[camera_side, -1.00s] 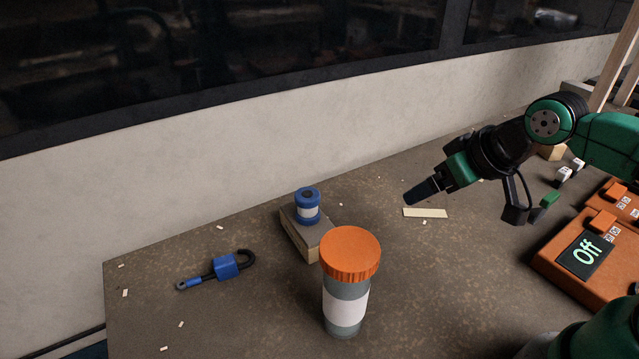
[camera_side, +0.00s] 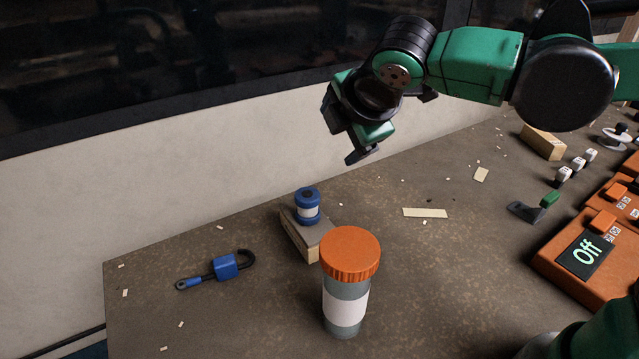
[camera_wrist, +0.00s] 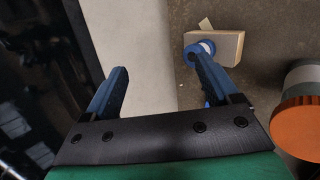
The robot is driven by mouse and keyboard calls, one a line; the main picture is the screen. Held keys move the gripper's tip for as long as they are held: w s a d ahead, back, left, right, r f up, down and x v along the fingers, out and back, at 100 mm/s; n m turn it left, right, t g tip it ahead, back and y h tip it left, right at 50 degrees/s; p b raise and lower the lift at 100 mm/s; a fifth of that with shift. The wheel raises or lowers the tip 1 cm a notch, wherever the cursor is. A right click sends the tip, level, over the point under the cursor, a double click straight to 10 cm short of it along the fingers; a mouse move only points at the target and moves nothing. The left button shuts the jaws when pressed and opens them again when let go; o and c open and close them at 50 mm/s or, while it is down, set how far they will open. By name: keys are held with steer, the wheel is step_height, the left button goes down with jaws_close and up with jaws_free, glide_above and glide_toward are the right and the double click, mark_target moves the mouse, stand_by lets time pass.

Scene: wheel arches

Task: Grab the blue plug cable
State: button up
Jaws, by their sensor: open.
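The blue plug cable (camera_side: 225,267), a blue block with a dark hooked end and a blue-and-grey ringed tail, lies at the left of the table in the side view. My gripper (camera_side: 362,152) is in the air up and to the right of it, well apart from it, above and behind the blue spool. In the wrist view my gripper (camera_wrist: 158,64) has its two fingers wide apart with nothing between them. I cannot make out the cable clearly in the wrist view; the right finger hides part of the table.
A blue spool (camera_side: 307,207) stands on a wooden block (camera_side: 297,238). An orange-capped jar (camera_side: 347,304) stands in front of it. A pale wall runs behind the table. The table around the cable is mostly clear.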

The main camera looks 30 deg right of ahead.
steer(key=w+a+n+t, duration=0.2)
steer(key=w+a+n, duration=0.1)
steer(key=a+n, duration=0.55)
steer(key=n+t, duration=0.3)
steer(key=n, duration=0.6)
glide_above(224, 262)
steer(key=s+a, duration=0.1)
steer(key=s, duration=0.2)
step_height(224, 262, down, 3)
steer(key=shift+m, duration=0.35)
steer(key=f, duration=1.4)
steer(key=shift+w+d+f, duration=0.2)
steer(key=shift+d+f, duration=0.05)
steer(key=shift+f, duration=0.05)
steer(key=shift+w+f, duration=0.1)
steer(key=shift+f, duration=0.25)
steer(key=shift+x, duration=2.7)
steer(key=shift+f, duration=0.1)
jaws_close()
